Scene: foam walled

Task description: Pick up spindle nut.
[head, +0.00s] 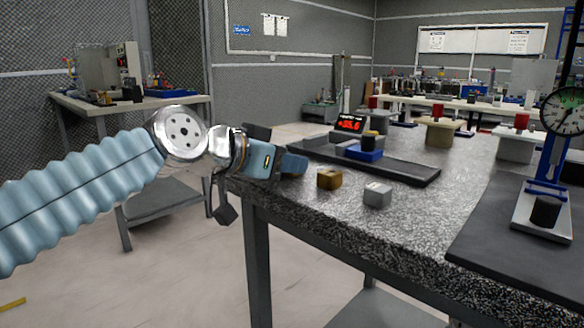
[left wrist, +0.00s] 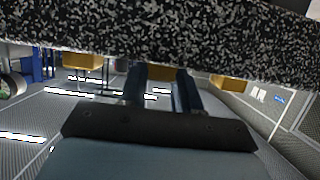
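A small brass-coloured block (head: 329,178) sits on the speckled tabletop (head: 420,215) near its front edge. A silver-grey block (head: 377,195) sits to its right. Neither is clearly recognisable as the spindle nut. My left gripper (head: 293,163) is at the table edge, just left of the brass block, its blue fingers pointing toward it. In the left wrist view, which is upside down, my left gripper's fingers (left wrist: 163,90) stand apart with a gold piece (left wrist: 163,72) seen between them; contact cannot be told. My right gripper is not in view.
In the left wrist view, other gold pieces sit to the left (left wrist: 85,61) and right (left wrist: 229,83). A black tray (head: 410,171) with a blue block (head: 364,153) lies behind. A dial-gauge stand (head: 540,215) is at right. Bare tabletop lies between.

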